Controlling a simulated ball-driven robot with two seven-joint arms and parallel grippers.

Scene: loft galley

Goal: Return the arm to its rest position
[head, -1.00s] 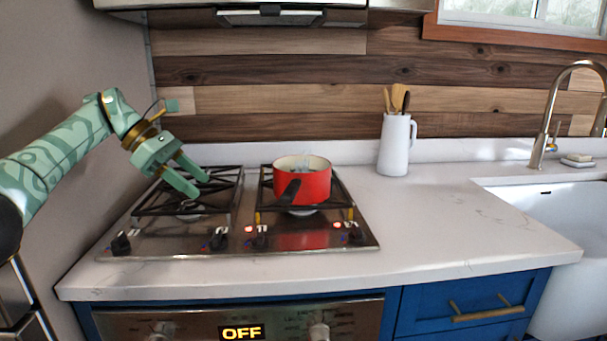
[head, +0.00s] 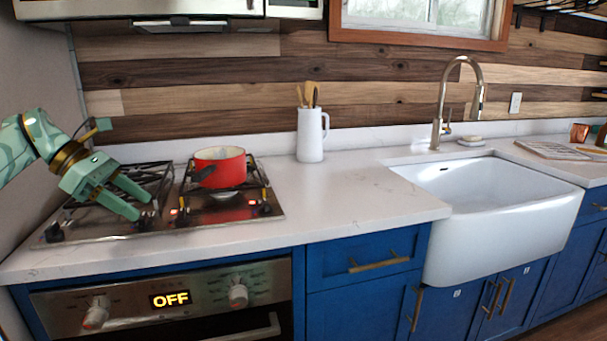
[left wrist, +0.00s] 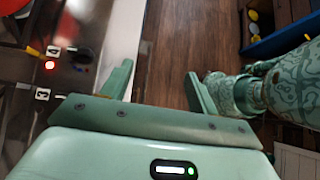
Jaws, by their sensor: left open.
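My left arm comes in from the left in the head view. Its green left gripper (head: 130,201) is open and empty, in front of and above the left part of the gas cooktop (head: 150,222). In the left wrist view the two fingers of the left gripper (left wrist: 158,85) stand wide apart with nothing between them, over the counter edge and the wooden floor. A patterned green arm link of mine shows at the right there. A red pot (head: 222,168) sits on the right burner grate, apart from the gripper. My right gripper is not seen in the head view.
A white jug (head: 311,135) with wooden utensils stands on the counter (head: 370,195). A white sink (head: 490,210) with a tall faucet (head: 445,105) is to the right. The oven front (head: 170,300) reads OFF. The counter between cooktop and sink is clear.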

